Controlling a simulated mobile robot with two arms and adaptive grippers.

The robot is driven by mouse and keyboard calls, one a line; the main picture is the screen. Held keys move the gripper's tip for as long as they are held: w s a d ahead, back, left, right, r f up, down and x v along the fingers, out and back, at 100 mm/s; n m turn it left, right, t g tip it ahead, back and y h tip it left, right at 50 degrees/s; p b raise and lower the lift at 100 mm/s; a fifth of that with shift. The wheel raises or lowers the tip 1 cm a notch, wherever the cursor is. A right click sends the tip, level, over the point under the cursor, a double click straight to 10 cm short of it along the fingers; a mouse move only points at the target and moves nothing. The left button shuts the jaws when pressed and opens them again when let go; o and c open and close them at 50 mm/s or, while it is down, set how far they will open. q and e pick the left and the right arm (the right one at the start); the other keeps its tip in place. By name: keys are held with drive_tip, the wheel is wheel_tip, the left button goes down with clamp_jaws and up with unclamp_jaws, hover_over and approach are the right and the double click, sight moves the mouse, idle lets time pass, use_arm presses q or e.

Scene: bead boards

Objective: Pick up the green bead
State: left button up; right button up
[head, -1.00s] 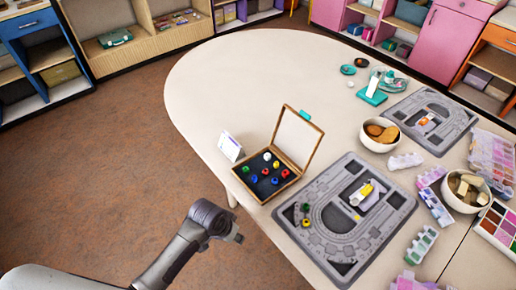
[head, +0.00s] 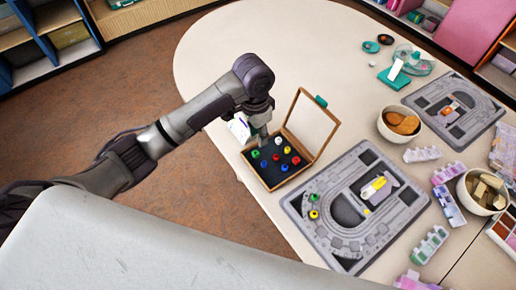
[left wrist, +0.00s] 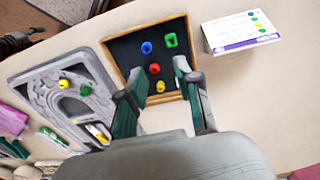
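A green bead (head: 255,153) lies in the dark tray of an open wooden box (head: 264,186); it also shows in the left wrist view (left wrist: 171,40). Blue (left wrist: 146,47), red (left wrist: 154,68) and yellow (left wrist: 160,86) beads lie near it. Another green bead (head: 314,198) is on the grey board, beside a yellow one. My left gripper (head: 262,138) is above the box's left back part. In the left wrist view its fingers (left wrist: 160,70) are apart with no bead held; the green bead is beyond the tips. My right gripper is not in view.
The box's raised lid (head: 312,122) stands right of my gripper. The grey bead board (head: 352,248) lies to the right, with bowls (head: 398,134) beyond. The table's back left is clear.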

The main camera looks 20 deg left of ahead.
sight(256, 151)
use_arm(q)
drive_tip(key=shift+y, duration=0.3)
drive_tip(key=f, duration=0.4)
drive_tip(key=w+f, duration=0.1)
drive_tip(key=f, duration=0.2)
drive_tip(key=a+f+p, duration=0.1)
drive_tip(key=f, duration=0.3)
drive_tip(key=shift+w+a+f, duration=0.1)
drive_tip(key=shift+w+f, duration=0.1)
drive_tip(key=shift+f, duration=0.1)
drive_tip(key=c, duration=0.4)
